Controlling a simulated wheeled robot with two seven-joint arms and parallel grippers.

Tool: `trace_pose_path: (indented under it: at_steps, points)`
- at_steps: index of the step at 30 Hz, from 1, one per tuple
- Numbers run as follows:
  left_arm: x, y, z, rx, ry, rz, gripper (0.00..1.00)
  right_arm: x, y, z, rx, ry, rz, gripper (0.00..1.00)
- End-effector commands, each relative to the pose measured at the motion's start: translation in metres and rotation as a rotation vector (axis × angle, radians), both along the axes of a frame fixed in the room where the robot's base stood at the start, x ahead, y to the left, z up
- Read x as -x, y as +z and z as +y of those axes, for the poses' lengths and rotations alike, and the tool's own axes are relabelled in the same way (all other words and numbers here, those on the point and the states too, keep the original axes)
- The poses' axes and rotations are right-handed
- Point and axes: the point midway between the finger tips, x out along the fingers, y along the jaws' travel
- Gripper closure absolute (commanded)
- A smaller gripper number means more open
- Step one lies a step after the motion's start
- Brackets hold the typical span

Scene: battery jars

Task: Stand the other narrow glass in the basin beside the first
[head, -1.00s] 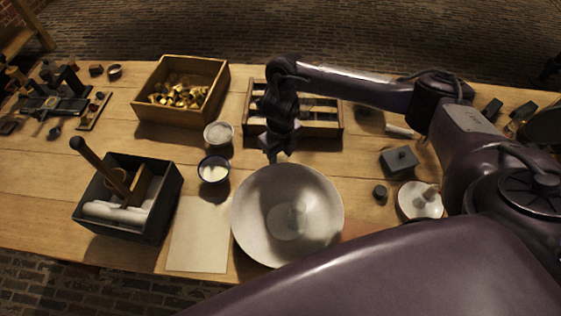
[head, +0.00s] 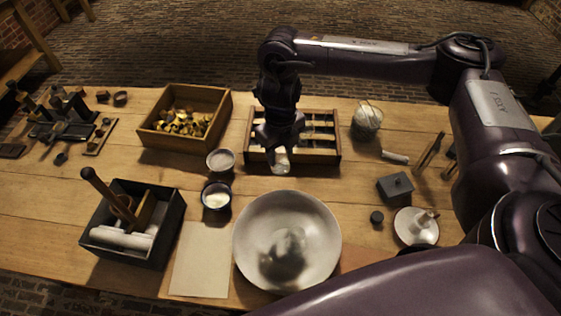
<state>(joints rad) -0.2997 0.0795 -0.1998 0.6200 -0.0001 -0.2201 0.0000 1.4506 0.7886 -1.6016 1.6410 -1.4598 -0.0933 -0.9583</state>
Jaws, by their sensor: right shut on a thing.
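The wide pale basin (head: 252,235) stands at the front middle of the table in the head view. A dark shadow lies across its bottom, and I cannot make out a glass standing in it. My right gripper (head: 280,150) is above the table, just beyond the basin's far rim and in front of the compartmented wooden tray. It points down and is shut on a small clear thing (head: 281,164), apparently a narrow glass; only its lower part shows. My left gripper is not in view.
The compartmented wooden tray (head: 338,153) lies behind the gripper. Two small bowls (head: 221,161) and (head: 216,210) stand left of the basin. A pale sheet (head: 200,262) and a dark box (head: 118,258) are further left. A glass jar (head: 367,119) and a lidded grey box (head: 395,188) stand right.

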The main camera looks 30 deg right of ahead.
Motion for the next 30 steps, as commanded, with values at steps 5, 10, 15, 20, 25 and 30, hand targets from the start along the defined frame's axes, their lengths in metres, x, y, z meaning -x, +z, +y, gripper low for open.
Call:
trace_pose_path:
  at_steps: [5,10,15,20,25,30]
  points:
    - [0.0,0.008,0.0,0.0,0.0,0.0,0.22,-0.001,0.038,0.0,0.001,0.001,-0.003,0.93]
    - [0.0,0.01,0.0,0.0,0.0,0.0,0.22,0.0,0.055,0.0,0.001,0.001,-0.002,0.93]
    - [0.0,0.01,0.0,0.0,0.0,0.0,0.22,0.0,0.061,0.0,0.001,0.0,0.0,0.93]
    - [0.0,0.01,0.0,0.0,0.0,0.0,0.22,0.001,0.062,0.001,0.0,-0.047,0.001,0.93]
    - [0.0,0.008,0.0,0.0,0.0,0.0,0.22,0.001,0.065,0.003,-0.002,-0.272,0.0,0.93]
    - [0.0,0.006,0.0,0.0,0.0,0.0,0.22,0.002,0.068,0.006,-0.004,-0.622,-0.001,0.93]
